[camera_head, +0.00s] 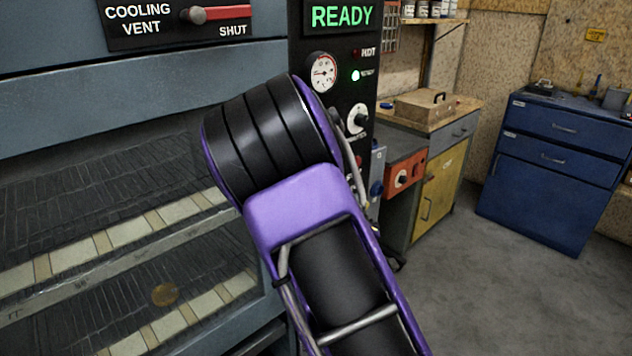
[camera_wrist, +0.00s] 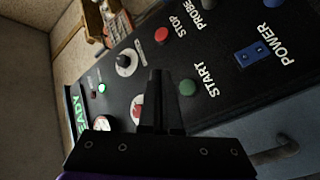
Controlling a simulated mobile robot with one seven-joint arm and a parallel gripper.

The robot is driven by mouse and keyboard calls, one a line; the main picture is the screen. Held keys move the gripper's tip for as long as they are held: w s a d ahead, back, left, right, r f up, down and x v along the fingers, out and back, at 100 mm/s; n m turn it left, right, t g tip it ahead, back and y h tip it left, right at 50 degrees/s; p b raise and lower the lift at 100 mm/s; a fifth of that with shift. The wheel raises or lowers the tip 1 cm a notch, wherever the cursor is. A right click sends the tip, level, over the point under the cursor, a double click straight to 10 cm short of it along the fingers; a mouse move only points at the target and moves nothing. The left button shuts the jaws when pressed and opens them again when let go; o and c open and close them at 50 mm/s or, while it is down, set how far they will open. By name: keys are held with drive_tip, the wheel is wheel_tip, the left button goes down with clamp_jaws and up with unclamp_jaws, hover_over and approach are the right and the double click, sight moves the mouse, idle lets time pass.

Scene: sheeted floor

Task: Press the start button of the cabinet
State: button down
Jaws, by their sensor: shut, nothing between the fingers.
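The cabinet's black control panel (camera_wrist: 215,105) fills much of the wrist view, turned on its side. The green start button (camera_wrist: 187,87) sits beside the word START. The red stop button (camera_wrist: 162,35) lies above it in the picture. My gripper (camera_wrist: 161,76) is shut and empty, its tips pointing at the panel just left of the start button in the picture. I cannot tell how far the tips are from the panel. In the head view my arm covers the lower panel, the start button and my gripper; the panel's READY display (camera_head: 341,16) shows above.
The wrist view also shows a blue power switch (camera_wrist: 253,55), a dial (camera_wrist: 126,62) and a red knob (camera_wrist: 138,107) near the fingers. The cabinet's glass front (camera_head: 90,230) shows racks inside. A workbench (camera_head: 430,160) and a blue drawer cabinet (camera_head: 555,165) stand right; floor between is clear.

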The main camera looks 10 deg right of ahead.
drive_tip(key=w+a, duration=0.5)
drive_tip(key=w, duration=0.2)
drive_tip(key=shift+p, duration=0.35)
drive_tip(key=shift+w+a, duration=0.2)
idle(1.9)
drive_tip(key=shift+w+a, duration=0.15)
drive_tip(key=shift+w, duration=0.05)
drive_tip(key=shift+w+a+b, duration=0.25)
drive_tip(key=shift+w+b, duration=0.1)
idle(0.9)
drive_tip(key=shift+s+d, duration=0.45)
drive_tip(key=shift+s, duration=0.25)
